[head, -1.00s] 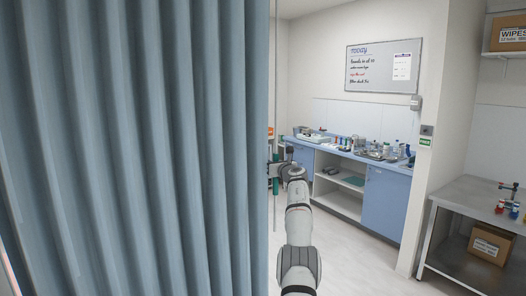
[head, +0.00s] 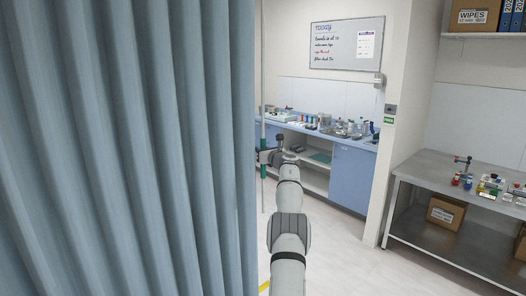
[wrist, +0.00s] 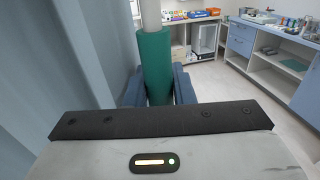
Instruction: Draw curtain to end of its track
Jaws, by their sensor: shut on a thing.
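The blue-grey curtain (head: 120,150) hangs in folds over the left half of the head view. It also fills the left side of the wrist view (wrist: 50,70). A thin pale rod (head: 262,90) hangs upright along the curtain's right edge. The rod has a green grip sleeve (wrist: 155,62), seen close in the wrist view. My gripper (wrist: 158,88) is shut on this green sleeve, with a blue-grey finger on each side of it. In the head view my gripper (head: 264,157) is at the curtain's edge, partly hidden. The track is out of view.
A blue counter (head: 350,165) with bottles and open shelves stands at the back. A steel table (head: 420,172) with a box (head: 445,212) underneath stands at the right. Pale floor (head: 330,250) between them and my arm is clear.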

